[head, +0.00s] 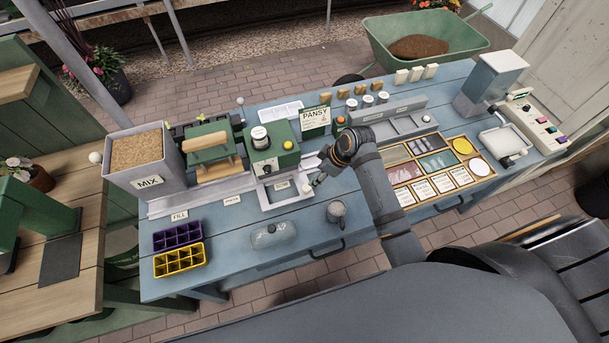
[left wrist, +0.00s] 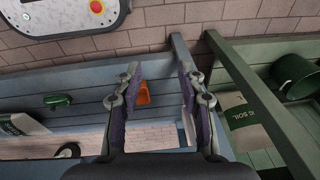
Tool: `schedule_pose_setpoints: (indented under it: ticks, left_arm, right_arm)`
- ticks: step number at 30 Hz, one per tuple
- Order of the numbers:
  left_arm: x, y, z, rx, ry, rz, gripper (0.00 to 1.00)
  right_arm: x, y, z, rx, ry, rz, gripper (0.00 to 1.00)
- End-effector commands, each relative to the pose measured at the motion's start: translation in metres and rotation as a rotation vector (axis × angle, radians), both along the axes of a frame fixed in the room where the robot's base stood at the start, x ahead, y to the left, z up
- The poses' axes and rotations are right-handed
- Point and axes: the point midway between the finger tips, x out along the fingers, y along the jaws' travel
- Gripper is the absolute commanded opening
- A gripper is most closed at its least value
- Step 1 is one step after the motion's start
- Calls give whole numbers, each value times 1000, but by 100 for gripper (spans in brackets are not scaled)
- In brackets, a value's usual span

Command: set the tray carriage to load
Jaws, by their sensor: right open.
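The tray carriage appears to be the pale, open square frame (head: 284,204) on the rail in front of the green press machine (head: 272,150). A pale knob shows at its right side. The rail (head: 160,207) runs left to a FILL label (head: 180,215); another small label (head: 232,200) sits between, too small to read surely. My right gripper (head: 317,177) is open, just right of the frame by the knob; whether it touches cannot be told. My left gripper (left wrist: 155,85) shows only in the left wrist view, open with nothing between its fingers.
A MIX hopper (head: 138,165) of soil stands left. Purple (head: 178,236) and yellow (head: 180,260) cell trays lie front left. A card tray (head: 430,172) lies right of my right arm.

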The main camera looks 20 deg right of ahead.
Motion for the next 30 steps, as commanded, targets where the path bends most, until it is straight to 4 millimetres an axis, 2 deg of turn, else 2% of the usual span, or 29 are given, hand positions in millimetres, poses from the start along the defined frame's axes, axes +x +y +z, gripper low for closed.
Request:
schedule_pose_setpoints:
  ticks: [3, 6, 8, 11, 15, 19, 23, 28, 29, 30]
  left_arm:
    - [-34, 1, 0, 0, 52, 2, 40]
    - [-57, 1, 4, 1, 86, 3, 40]
    - [-65, 1, 6, 1, 96, 3, 40]
    - [-63, 1, 9, 1, 92, 3, 40]
    - [-33, 0, 12, 0, 48, 2, 40]
    - [-12, 0, 15, 1, 17, 0, 40]
    - [-18, 0, 14, 1, 27, 1, 40]
    - [-41, 0, 12, 1, 60, 2, 40]
    - [-44, 1, 12, 1, 65, 2, 40]
    - [-46, 1, 12, 1, 68, 2, 40]
  right_arm:
    - [2, 3, -8, 4, 4, -2, 53]
    - [6, 9, -25, 3, 5, -2, 53]
    - [10, 13, -37, 4, 5, -3, 53]
    - [15, 19, -58, 2, 5, -3, 53]
    - [21, 25, -81, 1, 4, -3, 53]
    - [25, 28, -92, 0, 2, -3, 53]
    - [25, 29, -97, 0, 2, -3, 53]
    - [25, 29, -97, -1, 1, -3, 53]
    - [25, 29, -97, -1, 1, -3, 51]
    - [25, 29, -97, -1, 1, -3, 46]
